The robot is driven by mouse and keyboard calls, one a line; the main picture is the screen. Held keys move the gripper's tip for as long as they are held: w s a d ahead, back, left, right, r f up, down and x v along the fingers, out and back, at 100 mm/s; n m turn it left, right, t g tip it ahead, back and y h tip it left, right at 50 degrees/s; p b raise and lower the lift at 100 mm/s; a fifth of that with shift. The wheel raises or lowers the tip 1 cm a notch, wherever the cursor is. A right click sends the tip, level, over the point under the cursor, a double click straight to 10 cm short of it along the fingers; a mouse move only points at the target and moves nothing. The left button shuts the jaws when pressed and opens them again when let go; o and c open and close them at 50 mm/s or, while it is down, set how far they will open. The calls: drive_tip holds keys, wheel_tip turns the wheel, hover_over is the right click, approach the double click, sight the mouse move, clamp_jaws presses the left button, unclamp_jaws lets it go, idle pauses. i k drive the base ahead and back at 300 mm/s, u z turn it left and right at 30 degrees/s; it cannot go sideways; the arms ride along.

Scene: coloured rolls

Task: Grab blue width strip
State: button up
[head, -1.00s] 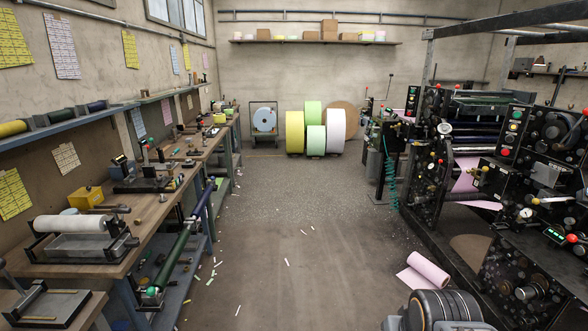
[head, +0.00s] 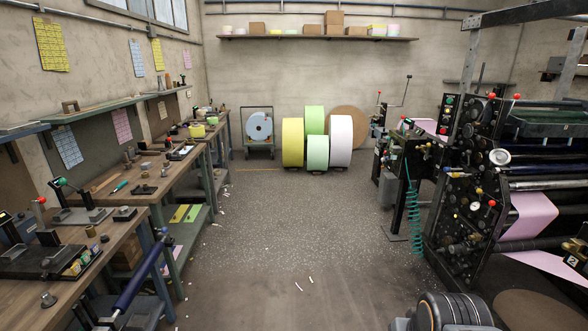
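I cannot make out a clear blue width strip in the head view. A small teal-blue item (head: 119,187) lies on the left workbench; it is too small to tell what it is. Flat yellow (head: 180,213) and green (head: 193,213) strips lie on the green shelf under that bench. I cannot tell whether a blue one lies with them. A dark grey rounded part of my own arm shows at the lower right; my gripper is out of view.
Workbenches (head: 150,200) line the left side, with a dark blue roller (head: 137,278) at the near one. A pale blue roll (head: 259,126) stands on a rack at the back, beside a large yellow roll (head: 293,142). A printing press (head: 470,190) fills the right.

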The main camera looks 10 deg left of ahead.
sight(186, 149)
drive_tip(key=u, duration=0.1)
drive_tip(key=i, duration=2.25)
drive_tip(key=u, duration=0.75)
drive_tip(key=i, duration=2.2)
drive_tip(key=u, duration=1.2)
drive_tip(key=i, duration=1.6)
drive_tip(key=u, duration=0.5)
